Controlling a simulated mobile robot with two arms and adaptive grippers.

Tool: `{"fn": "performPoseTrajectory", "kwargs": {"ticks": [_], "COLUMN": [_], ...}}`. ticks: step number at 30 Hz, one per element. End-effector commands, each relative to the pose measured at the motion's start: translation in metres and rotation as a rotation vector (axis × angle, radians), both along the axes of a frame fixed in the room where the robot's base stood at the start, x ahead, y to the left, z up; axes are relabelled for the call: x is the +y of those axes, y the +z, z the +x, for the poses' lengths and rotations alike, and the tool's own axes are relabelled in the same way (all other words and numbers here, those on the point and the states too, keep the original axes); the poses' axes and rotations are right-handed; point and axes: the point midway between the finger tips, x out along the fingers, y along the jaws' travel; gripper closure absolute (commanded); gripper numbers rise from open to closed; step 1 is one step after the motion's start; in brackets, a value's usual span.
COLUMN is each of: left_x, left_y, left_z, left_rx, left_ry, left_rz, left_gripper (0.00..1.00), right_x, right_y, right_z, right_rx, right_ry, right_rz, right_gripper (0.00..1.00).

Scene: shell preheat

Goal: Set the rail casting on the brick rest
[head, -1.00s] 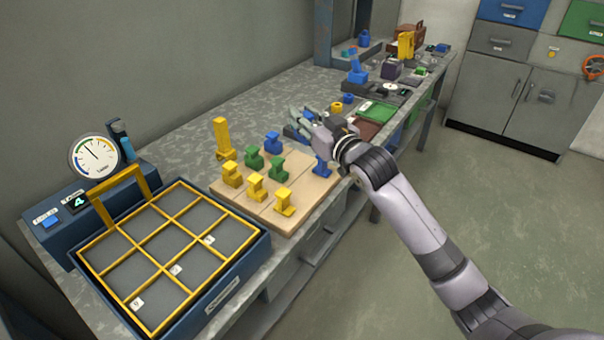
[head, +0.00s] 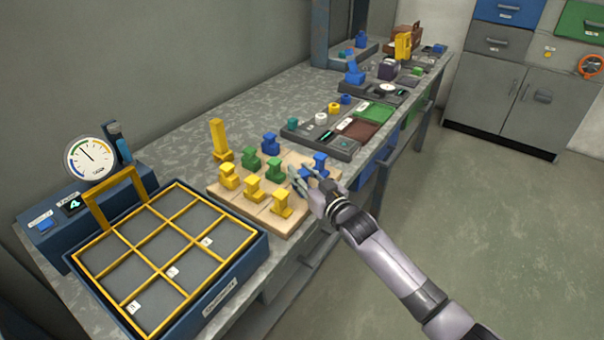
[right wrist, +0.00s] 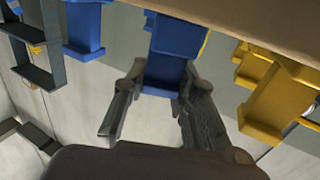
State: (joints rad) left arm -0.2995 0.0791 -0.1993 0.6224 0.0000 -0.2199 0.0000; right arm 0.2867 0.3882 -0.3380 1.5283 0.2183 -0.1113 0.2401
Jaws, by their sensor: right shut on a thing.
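Several I-shaped and block-like castings in yellow, green and blue stand on a pale tan board (head: 240,205) on the bench. A blue rail-shaped casting (head: 320,161) is at the board's right end. My right gripper (head: 305,176) is at it, low beside the board's front edge. In the right wrist view the blue casting (right wrist: 168,50) is between the two fingers (right wrist: 163,84), which are shut on it. Its far end is partly hidden. I cannot tell for sure which thing is the brick rest. My left gripper is not in view.
A blue tray (head: 247,262) with a yellow grid of empty compartments stands at the front left, below a dial gauge (head: 91,158). Yellow castings (head: 282,203) stand close left of my right gripper. Green and brown mats (head: 374,113) lie farther right. Floor is clear in front.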

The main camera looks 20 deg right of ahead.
Motion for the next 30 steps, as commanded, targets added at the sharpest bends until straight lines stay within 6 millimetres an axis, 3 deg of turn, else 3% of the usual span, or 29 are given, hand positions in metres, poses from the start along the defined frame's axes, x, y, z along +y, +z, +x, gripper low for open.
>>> {"fn": "performPoseTrajectory", "kwargs": {"ticks": [9, 10, 19, 30], "left_x": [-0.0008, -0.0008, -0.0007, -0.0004], "left_y": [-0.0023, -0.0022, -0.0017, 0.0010], "left_z": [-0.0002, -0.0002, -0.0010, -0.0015], "left_rx": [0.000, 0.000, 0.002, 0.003], "left_ry": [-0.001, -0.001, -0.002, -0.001], "left_rz": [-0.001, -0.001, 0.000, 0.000], "left_gripper": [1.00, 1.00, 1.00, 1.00], "right_x": [-0.0002, -0.0002, -0.0002, -0.0005], "right_y": [-0.0028, -0.0036, -0.0030, 0.0019], "right_z": [0.0001, 0.0000, 0.0000, -0.0009], "right_rx": [-0.001, 0.001, 0.001, 0.000], "right_ry": [0.000, 0.000, 0.000, 0.000], "right_rz": [0.000, 0.000, 0.001, 0.000], "right_gripper": [1.00, 0.74, 0.54, 0.54]}}
